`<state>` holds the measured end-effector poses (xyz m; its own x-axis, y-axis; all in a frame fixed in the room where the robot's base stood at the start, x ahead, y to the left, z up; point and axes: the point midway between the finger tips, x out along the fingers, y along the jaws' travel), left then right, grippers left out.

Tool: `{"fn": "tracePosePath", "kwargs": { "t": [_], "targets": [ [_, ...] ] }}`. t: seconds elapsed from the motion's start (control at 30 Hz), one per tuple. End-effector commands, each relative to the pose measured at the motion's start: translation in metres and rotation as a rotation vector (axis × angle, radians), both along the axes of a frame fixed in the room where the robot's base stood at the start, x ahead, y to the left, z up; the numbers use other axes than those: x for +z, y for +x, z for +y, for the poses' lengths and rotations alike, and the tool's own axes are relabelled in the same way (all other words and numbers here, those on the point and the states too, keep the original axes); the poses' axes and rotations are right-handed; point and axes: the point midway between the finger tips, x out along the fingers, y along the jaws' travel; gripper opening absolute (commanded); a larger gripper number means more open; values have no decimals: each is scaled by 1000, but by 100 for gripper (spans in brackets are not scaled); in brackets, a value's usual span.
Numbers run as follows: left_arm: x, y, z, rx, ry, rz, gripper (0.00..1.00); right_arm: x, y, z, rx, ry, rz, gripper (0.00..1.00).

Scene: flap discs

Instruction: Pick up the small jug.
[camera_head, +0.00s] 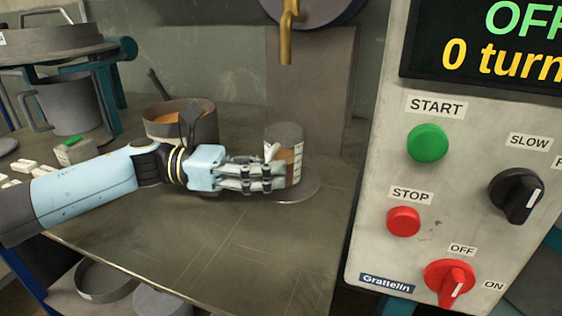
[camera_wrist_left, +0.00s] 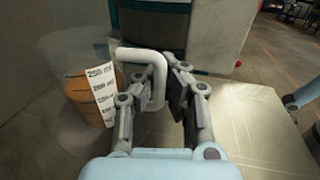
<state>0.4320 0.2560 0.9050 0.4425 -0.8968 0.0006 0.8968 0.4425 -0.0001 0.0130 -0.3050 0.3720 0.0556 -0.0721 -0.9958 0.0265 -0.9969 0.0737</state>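The small jug (camera_head: 283,137) is clear, with a white measuring strip and something orange inside. It stands upright at a round grey disc (camera_head: 304,193) on the bench top; its base is partly hidden. In the left wrist view the jug (camera_wrist_left: 84,98) is at the left, its white handle (camera_wrist_left: 140,54) reaching toward the fingers. My left gripper (camera_head: 279,177) is at the jug's near side. My right gripper does not show.
A round pan (camera_head: 181,128) with orange contents stands behind my left wrist. A grey pitcher (camera_head: 68,106) is at the back left. A brass spout (camera_head: 287,35) hangs above and behind the jug. A control panel (camera_head: 450,240) fills the right. The front bench (camera_head: 190,240) is clear.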

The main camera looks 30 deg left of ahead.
Motion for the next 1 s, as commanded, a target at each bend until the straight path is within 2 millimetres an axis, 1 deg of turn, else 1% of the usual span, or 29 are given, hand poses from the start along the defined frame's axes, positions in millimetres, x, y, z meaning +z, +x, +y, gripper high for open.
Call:
{"fn": "tracePosePath", "kwargs": {
  "t": [0.17, 0.27, 0.37, 0.47, 0.5, 0.53, 0.8, 0.9, 1.0],
  "targets": [
    [1, 0, 0, 0, 0, -1, 0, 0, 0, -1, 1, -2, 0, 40],
    [6, 0, 0, -1, 1, -2, 0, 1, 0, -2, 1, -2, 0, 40],
    [17, 0, 0, -1, 2, -2, 0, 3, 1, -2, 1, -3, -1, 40],
    [33, 0, 0, -2, 4, -4, 0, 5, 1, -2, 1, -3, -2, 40],
    [41, 0, 0, -2, 4, -4, 0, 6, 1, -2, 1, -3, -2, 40],
    [46, -3, -3, -4, 1, -3, 0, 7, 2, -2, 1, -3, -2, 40],
    [83, -41, -56, -4, -2, -2, 0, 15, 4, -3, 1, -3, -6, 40],
    [94, -52, -72, -3, -2, -3, 0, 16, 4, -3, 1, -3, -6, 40],
    [102, -60, -83, -2, -1, -3, 0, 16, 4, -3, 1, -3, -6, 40]
  ]
}}
